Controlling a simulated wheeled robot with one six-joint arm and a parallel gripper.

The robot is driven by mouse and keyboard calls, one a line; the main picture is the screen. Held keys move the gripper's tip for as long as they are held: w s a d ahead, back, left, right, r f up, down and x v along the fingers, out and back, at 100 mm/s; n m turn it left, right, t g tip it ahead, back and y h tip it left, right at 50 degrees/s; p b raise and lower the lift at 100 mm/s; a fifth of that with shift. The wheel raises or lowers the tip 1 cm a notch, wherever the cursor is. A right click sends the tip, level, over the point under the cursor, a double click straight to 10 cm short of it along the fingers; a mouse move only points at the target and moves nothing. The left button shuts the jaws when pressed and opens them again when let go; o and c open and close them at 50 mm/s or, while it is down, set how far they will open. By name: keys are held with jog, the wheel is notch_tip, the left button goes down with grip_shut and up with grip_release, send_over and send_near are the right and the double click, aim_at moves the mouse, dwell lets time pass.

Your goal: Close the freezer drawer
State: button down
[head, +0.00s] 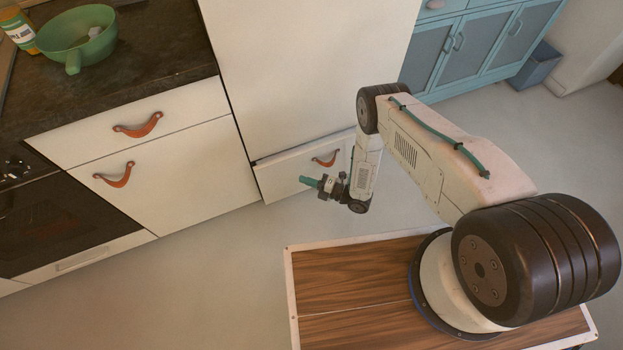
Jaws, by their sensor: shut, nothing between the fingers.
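The freezer drawer (281,178) is the low white front at the bottom of the tall white fridge-freezer (300,70). Its top edge shows and its front stands a little out from the panel above, so it looks slightly open. A tan leather pull (326,159) is fixed on its upper part. My gripper (308,181) has teal fingertips and is shut and empty. It is in front of the drawer, below and left of the pull, pointing left. I cannot tell whether the fingertips touch the drawer front. My wrist hides part of the drawer's lower right.
White cabinets with leather pulls (138,126) and an oven (60,225) stand at left. Blue cabinets (480,50) and a grey-blue bin (537,64) are at back right. Grey floor (220,270) is clear before the drawer.

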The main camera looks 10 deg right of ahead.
jog(key=w+a, duration=0.6)
jog(key=shift+w+a, duration=0.15)
jog(key=shift+w, duration=0.3)
